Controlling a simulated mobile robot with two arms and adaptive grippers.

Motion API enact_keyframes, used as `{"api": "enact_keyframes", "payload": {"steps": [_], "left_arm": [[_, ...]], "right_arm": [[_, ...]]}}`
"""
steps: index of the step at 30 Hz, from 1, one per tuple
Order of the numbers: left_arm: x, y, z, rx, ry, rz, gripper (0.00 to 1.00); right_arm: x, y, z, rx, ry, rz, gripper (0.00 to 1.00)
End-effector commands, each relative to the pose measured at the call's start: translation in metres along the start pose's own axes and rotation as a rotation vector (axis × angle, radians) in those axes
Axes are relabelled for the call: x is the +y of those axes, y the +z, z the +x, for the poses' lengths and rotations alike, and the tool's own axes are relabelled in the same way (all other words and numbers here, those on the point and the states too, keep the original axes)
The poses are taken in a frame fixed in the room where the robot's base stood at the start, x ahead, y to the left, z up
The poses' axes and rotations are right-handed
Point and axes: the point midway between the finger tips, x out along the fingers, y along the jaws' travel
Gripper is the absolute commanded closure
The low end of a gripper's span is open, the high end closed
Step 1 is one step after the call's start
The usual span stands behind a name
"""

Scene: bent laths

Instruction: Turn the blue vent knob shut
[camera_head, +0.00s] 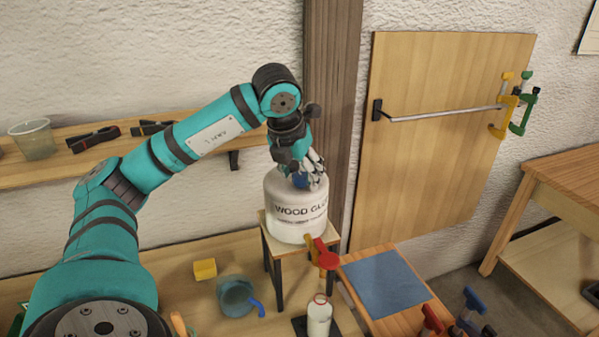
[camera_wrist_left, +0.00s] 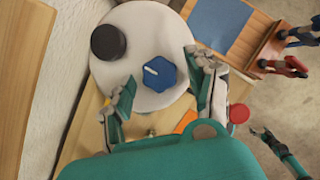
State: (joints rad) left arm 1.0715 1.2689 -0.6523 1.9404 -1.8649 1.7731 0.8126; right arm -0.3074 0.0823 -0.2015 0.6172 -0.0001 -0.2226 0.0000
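The blue vent knob (camera_wrist_left: 159,75), with a white line on top, sits on the white wood glue container (camera_head: 296,218). In the head view the knob (camera_head: 302,181) is partly hidden by my left gripper (camera_head: 310,172), which points down at it. In the left wrist view my left gripper (camera_wrist_left: 163,92) is open, one finger on each side of the knob. Gaps show between the fingers and the knob. The white line points to the upper left there. A small teal and dark shape, probably my right gripper (camera_wrist_left: 268,138), shows at the lower right of the wrist view; its opening is unclear.
A black cap (camera_wrist_left: 108,42) stands beside the knob on the container top. The container stands on a small stool (camera_head: 270,246). A red valve handle (camera_head: 326,256) is at its lower front.

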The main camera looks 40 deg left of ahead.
Motion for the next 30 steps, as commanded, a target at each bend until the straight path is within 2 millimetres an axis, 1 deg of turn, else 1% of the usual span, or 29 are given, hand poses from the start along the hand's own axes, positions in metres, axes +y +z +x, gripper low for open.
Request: {"api": "enact_keyframes", "payload": {"steps": [1, 2, 11, 12, 20, 26, 30], "left_arm": [[0.0, 0.0, 0.0, 0.0, 0.0, 0.0, 0.52], [0.0, 0.0, 0.0, 0.0, 0.0, 0.0, 0.56], [0.0, 0.0, 0.0, 0.0, 0.0, -0.001, 0.95], [0.0, 0.0, 0.0, 0.0, 0.0, -0.001, 0.97], [0.001, 0.0, 0.001, -0.001, -0.012, 0.028, 0.97], [0.002, 0.0, 0.002, -0.001, -0.05, 0.118, 0.97], [0.003, 0.0, 0.002, -0.001, -0.093, 0.222, 0.97]], "right_arm": [[0.001, -0.001, 0.0, 0.002, 0.001, 0.0, 0.16], [0.001, -0.002, 0.0, 0.002, 0.001, 0.0, 0.16], [0.002, -0.009, 0.0, 0.015, 0.003, 0.002, 0.16], [0.002, -0.009, 0.0, 0.015, 0.003, 0.002, 0.16], [0.002, -0.009, 0.003, 0.016, 0.003, 0.003, 0.16], [0.001, -0.009, 0.01, 0.015, 0.001, 0.003, 0.16], [-0.001, -0.009, 0.015, 0.015, -0.001, 0.004, 0.16]]}}
